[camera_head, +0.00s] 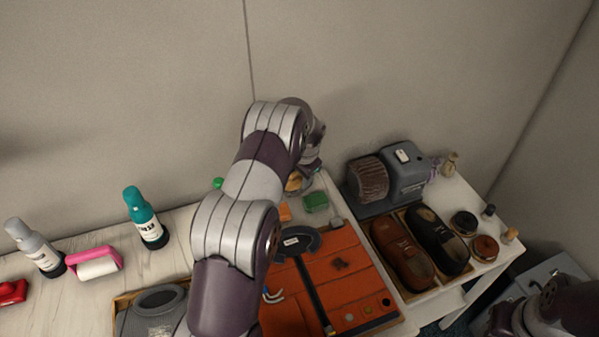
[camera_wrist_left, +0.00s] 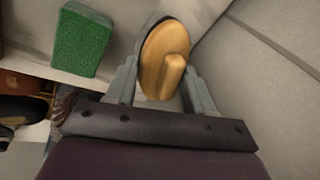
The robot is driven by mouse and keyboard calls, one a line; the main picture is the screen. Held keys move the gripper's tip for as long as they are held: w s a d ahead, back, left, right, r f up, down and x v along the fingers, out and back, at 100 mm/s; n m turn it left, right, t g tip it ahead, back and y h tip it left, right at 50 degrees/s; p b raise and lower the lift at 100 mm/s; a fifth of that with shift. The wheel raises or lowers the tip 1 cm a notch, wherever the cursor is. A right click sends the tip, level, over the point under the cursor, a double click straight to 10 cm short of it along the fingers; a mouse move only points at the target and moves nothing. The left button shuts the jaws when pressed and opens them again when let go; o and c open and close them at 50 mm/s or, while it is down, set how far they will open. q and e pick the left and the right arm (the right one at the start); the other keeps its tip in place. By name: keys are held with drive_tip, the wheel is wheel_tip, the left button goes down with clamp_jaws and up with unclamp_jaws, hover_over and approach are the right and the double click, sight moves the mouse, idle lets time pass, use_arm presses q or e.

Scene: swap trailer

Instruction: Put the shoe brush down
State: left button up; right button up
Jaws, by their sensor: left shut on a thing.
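My left gripper (camera_head: 308,176) is over the back of the table, partly hidden by my own arm. It is shut on the shoe brush (camera_wrist_left: 166,48), which has an oval tan wooden back with a raised grip. The left wrist view shows the brush between the two fingers (camera_wrist_left: 163,88). A small tan part of the brush (camera_head: 293,183) shows beside the gripper in the head view. I cannot tell whether the brush touches the tabletop. My right gripper is not in view.
A green sponge (camera_head: 315,201) lies close to the brush; it also shows in the left wrist view (camera_wrist_left: 82,40). The wall is close behind.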

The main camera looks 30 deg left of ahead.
use_arm(q)
drive_tip(key=shift+f, duration=0.2)
drive_tip(key=o, duration=1.3)
drive_tip(key=shift+o, duration=1.2)
drive_tip(key=shift+a, duration=0.1)
drive_tip(key=shift+r, duration=0.1)
drive_tip(key=b+v, duration=0.2)
drive_tip(key=v, duration=1)
drive_tip(key=s+d+n+h, duration=0.1)
drive_tip(key=s+d, duration=0.6)
drive_tip(key=s, duration=0.5)
drive_tip(key=s+d+n+h, duration=0.1)
drive_tip(key=s+d+n, duration=0.1)
drive_tip(key=s+d, duration=0.5)
drive_tip(key=s, duration=0.6)
drive_tip(key=shift+s+f, duration=0.25)
drive_tip(key=shift+f, duration=0.05)
